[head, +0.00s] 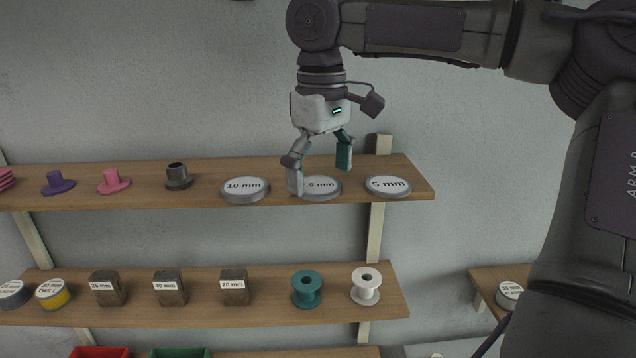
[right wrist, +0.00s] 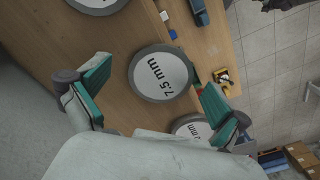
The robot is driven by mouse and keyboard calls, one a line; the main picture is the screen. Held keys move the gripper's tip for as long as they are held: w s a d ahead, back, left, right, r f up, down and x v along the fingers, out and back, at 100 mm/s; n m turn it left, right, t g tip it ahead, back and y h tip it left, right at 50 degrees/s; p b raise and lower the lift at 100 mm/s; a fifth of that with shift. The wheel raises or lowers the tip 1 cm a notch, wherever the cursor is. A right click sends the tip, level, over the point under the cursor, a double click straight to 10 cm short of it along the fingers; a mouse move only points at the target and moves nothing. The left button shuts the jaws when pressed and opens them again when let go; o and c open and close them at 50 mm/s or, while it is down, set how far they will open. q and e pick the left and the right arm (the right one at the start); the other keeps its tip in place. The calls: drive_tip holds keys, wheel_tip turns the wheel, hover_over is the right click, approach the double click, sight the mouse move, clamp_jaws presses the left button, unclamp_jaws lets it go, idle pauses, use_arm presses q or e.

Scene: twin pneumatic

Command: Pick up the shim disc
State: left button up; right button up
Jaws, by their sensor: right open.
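Several grey shim discs with white labelled tops lie flat on the upper wooden shelf: 10 mm (head: 244,188), 7.5 mm (head: 323,186) and 5 mm (head: 388,186). My right gripper (head: 320,175) is open and empty, pointing down over the middle disc; one finger hides part of that disc's label. In the right wrist view the 7.5 mm disc (right wrist: 162,74) shows between the spread fingers of my right gripper (right wrist: 151,72), closer to the right finger. Whether that finger touches it I cannot tell. Another disc (right wrist: 190,126) is partly hidden behind the gripper. My left gripper is not in view.
The lower shelf (head: 205,310) holds metal blocks, a teal spool (head: 306,290) and a white spool (head: 367,287). A wall rises behind.

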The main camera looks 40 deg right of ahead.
drive_tip(key=shift+a, duration=0.2)
drive_tip(key=shift+d+f, duration=0.1)
drive_tip(key=shift+f, duration=0.1)
idle(0.4)
drive_tip(key=c, duration=1.2)
